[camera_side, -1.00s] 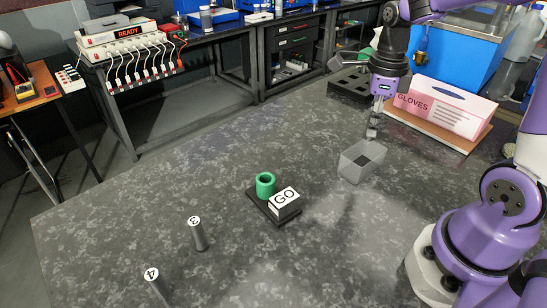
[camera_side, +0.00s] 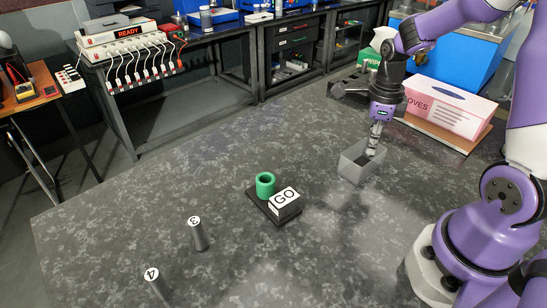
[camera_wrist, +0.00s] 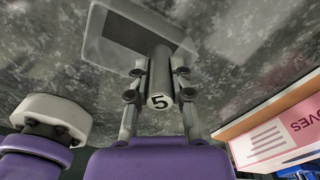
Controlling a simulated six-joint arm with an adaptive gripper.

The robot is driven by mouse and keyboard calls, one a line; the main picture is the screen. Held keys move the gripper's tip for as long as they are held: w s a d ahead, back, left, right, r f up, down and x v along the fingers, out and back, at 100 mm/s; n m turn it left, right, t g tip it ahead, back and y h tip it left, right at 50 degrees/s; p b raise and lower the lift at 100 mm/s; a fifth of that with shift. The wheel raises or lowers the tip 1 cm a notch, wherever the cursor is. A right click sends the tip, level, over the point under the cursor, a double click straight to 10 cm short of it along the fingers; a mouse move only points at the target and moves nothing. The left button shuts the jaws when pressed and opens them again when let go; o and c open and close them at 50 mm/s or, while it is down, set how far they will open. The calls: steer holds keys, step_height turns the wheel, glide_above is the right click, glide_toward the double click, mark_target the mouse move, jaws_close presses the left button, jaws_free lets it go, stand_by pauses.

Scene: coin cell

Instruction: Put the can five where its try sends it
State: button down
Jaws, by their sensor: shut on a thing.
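Can five (camera_wrist: 160,76) is a grey cylinder with a white end marked 5. My gripper (camera_wrist: 160,70) is shut on it, one finger on each side. In the side view my gripper (camera_side: 375,140) points down over the open grey bin (camera_side: 352,170). The can's lower end is at the bin's opening; how deep it reaches is hard to tell. The bin also shows behind the can in the wrist view (camera_wrist: 98,40). A green ring-shaped holder (camera_side: 265,183) stands empty-looking on a dark base beside a block marked GO (camera_side: 285,205).
Can three (camera_side: 198,236) and can four (camera_side: 158,284) stand at the front left of the table. A pink gloves box (camera_side: 447,105) lies on a brown board to the right of the bin. A dark block (camera_side: 346,88) is behind. The middle left of the table is clear.

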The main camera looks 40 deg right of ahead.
steer(key=shift+f, duration=0.35)
steer(key=c, duration=0.8)
jaws_free()
step_height(320, 180, up, 13)
steer(key=shift+f, duration=0.2)
steer(key=s+a+n+t, duration=0.1)
steer(key=a+n, duration=0.3)
steer(key=n, duration=0.6)
steer(key=s+a+n+t, duration=0.2)
steer(key=a+n, duration=0.2)
steer(key=n, duration=0.6)
steer(key=s+a+n+t, duration=0.1)
steer(key=a+n, duration=0.4)
steer(key=n, duration=0.5)
steer(key=shift+s+r+t, duration=0.25)
steer(key=shift+r+t, duration=0.05)
steer(key=shift+t, duration=0.5)
